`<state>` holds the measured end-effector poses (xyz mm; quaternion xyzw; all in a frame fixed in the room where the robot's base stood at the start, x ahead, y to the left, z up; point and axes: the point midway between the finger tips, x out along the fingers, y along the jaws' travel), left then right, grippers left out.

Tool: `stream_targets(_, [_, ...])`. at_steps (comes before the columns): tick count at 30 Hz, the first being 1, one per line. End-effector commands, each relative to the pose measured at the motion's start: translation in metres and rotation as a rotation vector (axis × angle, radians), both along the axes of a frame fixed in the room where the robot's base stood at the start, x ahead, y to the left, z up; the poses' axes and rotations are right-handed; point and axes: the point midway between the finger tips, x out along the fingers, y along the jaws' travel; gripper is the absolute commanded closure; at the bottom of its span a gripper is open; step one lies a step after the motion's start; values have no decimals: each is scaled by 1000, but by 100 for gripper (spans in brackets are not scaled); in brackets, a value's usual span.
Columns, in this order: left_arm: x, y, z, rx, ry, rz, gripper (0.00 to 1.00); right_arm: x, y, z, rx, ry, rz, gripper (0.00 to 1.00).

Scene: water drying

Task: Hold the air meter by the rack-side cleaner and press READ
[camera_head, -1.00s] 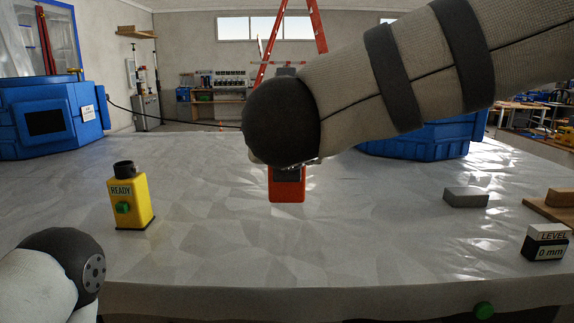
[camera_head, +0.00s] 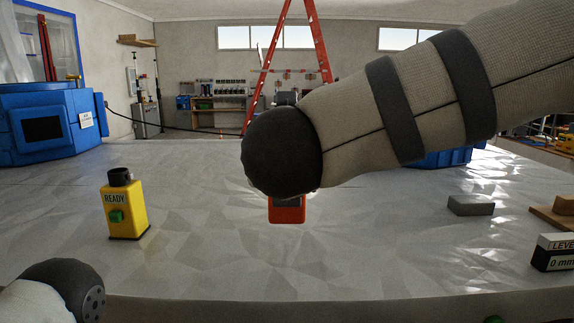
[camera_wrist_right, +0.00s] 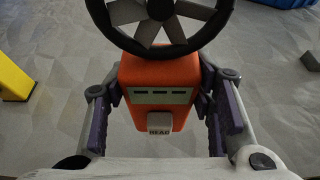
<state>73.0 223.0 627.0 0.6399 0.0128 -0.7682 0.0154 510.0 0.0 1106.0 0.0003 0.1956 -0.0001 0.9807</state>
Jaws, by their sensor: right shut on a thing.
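The air meter (camera_wrist_right: 160,78) is an orange box with a dark fan ring at its top, a display showing dashes and a white READ button (camera_wrist_right: 159,124). My right gripper (camera_wrist_right: 161,105) is shut on it, with a finger on each side. In the head view, the lower part of the meter (camera_head: 287,211) shows beneath my right wrist, which hides the rest. One blue cleaner (camera_head: 48,122) stands at the back left. Another blue cleaner (camera_head: 444,157) is mostly hidden behind my right arm. My left arm shows at the lower left, but its gripper is out of view.
A yellow READY device (camera_head: 125,210) with a green button stands on the left of the grey table (camera_head: 210,260). On the right are a grey block (camera_head: 470,205), a wooden piece (camera_head: 553,217) and a LEVEL box (camera_head: 554,253). The table around the meter is clear.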

Motion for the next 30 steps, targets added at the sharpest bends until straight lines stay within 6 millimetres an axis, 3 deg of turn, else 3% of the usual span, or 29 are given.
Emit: stream_targets(30, [-39, 0, -39, 0, 137, 0, 60, 81, 0, -74, 0, 4, 1, 82])
